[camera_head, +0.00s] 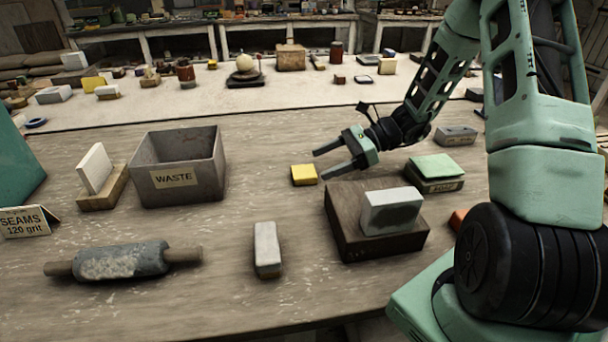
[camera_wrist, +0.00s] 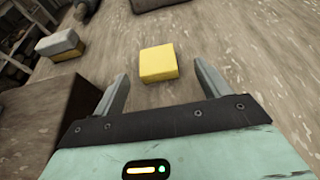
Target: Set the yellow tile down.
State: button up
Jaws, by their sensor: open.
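The yellow tile (camera_head: 304,175) lies flat on the worn wooden table, right of the grey waste bin. My gripper (camera_head: 317,163) is open, with its two fingers pointing left near the tile in the head view. In the wrist view, the yellow tile (camera_wrist: 158,63) sits just beyond the fingertips and roughly midway between them, and my gripper (camera_wrist: 161,82) is empty. The tile's whole top face shows, and nothing holds it.
The waste bin (camera_head: 178,190) stands left of the tile. A dark wooden block (camera_head: 350,226) bearing a grey-white block (camera_head: 391,211) stands in front of my gripper. A green-topped block (camera_head: 434,167) lies to the right.

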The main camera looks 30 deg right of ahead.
aim_at(307, 171)
jog(key=x, duration=0.4)
jog(key=shift+s+a+f, duration=0.1)
jog(key=shift+a+f, duration=0.05)
jog(key=shift+a, duration=0.3)
jog(key=c, duration=1.1)
jog(key=shift+c, duration=0.2)
